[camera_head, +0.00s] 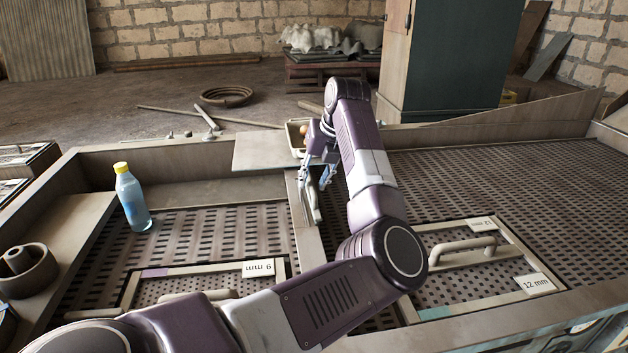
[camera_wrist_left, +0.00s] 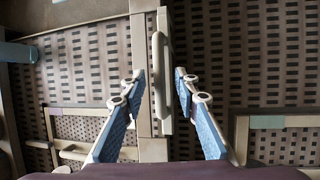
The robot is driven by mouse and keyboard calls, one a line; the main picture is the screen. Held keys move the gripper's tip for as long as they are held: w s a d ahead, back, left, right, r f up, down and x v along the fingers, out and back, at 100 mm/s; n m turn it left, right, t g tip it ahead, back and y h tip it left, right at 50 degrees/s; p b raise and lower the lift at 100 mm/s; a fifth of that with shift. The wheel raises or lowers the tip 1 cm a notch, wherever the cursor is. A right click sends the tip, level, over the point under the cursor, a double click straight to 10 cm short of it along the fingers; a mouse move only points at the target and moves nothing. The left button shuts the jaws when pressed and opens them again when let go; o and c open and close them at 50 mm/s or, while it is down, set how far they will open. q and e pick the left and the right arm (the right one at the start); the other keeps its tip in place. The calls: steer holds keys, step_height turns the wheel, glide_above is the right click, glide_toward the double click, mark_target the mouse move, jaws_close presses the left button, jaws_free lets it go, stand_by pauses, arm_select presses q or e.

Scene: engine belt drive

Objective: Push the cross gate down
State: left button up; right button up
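A narrow divider (camera_wrist_left: 144,55) runs between two perforated decks. A pale bar-shaped handle (camera_head: 312,202) stands along it, and it also shows in the left wrist view (camera_wrist_left: 158,60). I take this divider with its handle to be the cross gate, but I cannot be sure. My left gripper (camera_head: 314,182) is open over the handle. In the left wrist view its blue-padded fingers (camera_wrist_left: 159,78) lie one on each side of the handle, with gaps visible. Whether they touch anything cannot be told. My right gripper is not in view.
A blue bottle with a yellow cap (camera_head: 132,198) stands on the left. A flat plate (camera_head: 262,152) and small tray (camera_head: 294,138) lie beyond the divider. A framed panel labelled 12 mm (camera_head: 534,283) with a handle (camera_head: 462,247) is on the right, another (camera_head: 259,269) on the left.

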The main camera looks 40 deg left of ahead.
arm_select(q)
steer(key=v, duration=1.1)
steer(key=shift+d+r, duration=0.2)
steer(key=shift+r, duration=0.1)
